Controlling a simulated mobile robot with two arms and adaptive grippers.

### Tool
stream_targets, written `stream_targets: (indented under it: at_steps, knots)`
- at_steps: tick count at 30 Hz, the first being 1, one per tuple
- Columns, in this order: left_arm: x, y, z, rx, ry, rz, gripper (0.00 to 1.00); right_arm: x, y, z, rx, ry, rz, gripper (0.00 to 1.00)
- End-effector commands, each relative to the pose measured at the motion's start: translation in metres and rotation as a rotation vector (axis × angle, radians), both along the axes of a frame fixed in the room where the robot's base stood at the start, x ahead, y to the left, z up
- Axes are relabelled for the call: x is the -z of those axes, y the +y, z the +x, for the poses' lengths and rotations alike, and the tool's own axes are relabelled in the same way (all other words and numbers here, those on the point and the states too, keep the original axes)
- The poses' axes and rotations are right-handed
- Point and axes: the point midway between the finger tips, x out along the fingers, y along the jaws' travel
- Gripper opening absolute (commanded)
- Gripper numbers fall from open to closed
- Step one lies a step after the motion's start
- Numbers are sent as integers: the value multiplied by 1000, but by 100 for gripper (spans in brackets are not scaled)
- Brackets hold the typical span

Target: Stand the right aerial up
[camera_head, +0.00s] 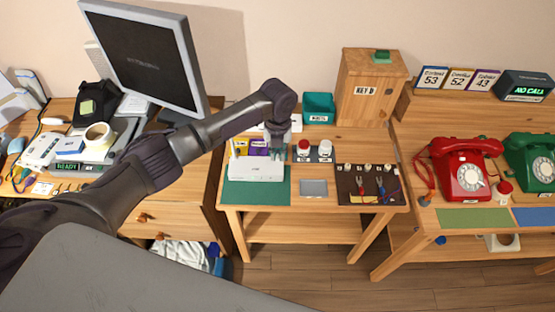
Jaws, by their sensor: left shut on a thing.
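The white router (257,172) sits on a green mat (270,196) at the left of the middle table. Its left aerial (233,148) stands up from the back left corner. My left gripper (277,148) points down at the router's back right corner, where the right aerial is. It is shut on that aerial, which is mostly hidden by the fingers, so its tilt cannot be told. My right gripper is out of view.
Purple and yellow cards (257,149) stand behind the router. A red-topped jar (303,147) is close to the gripper's right. A teal box (319,106) and a wooden cabinet (371,95) stand at the back. A dark tool board (368,186) lies at right.

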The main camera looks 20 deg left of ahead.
Motion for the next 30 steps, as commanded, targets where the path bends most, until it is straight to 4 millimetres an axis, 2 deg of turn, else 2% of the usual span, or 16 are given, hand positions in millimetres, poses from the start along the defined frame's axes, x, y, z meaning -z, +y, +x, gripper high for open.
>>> stream_targets:
  at_steps: [8,18,25,30]
  knots:
    - [-9,3,13,0,-2,0,7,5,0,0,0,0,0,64]
    - [-18,9,39,-1,-3,0,7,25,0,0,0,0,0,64]
    - [-22,11,46,1,-1,-1,6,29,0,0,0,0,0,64]
    - [-20,14,58,0,-3,0,7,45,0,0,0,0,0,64]
